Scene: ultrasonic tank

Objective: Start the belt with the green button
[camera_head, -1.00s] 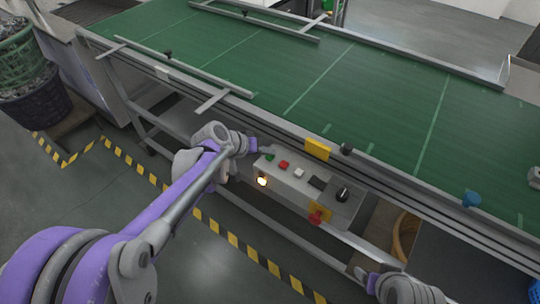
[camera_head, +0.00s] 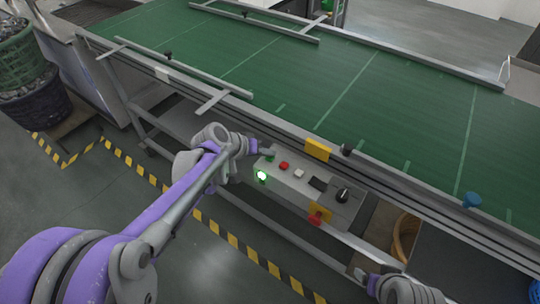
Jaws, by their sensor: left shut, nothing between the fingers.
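The grey control box (camera_head: 295,185) sits on the near side of the belt frame. The green button (camera_head: 270,157) is at the left end of its top, mostly covered by my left gripper (camera_head: 268,151). That gripper is shut and empty, its tip at the button and seemingly touching it. A lamp (camera_head: 262,176) on the box front glows green. The green belt (camera_head: 310,80) with pale cross lines runs behind the box. My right gripper (camera_head: 362,275) shows at the lower right, and its jaws are not clear.
A red button (camera_head: 284,166), a white button (camera_head: 299,174) and a black knob (camera_head: 342,194) share the box top. A red knob on a yellow plate (camera_head: 318,214) is on its front. A yellow block (camera_head: 317,149) sits on the belt rail behind.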

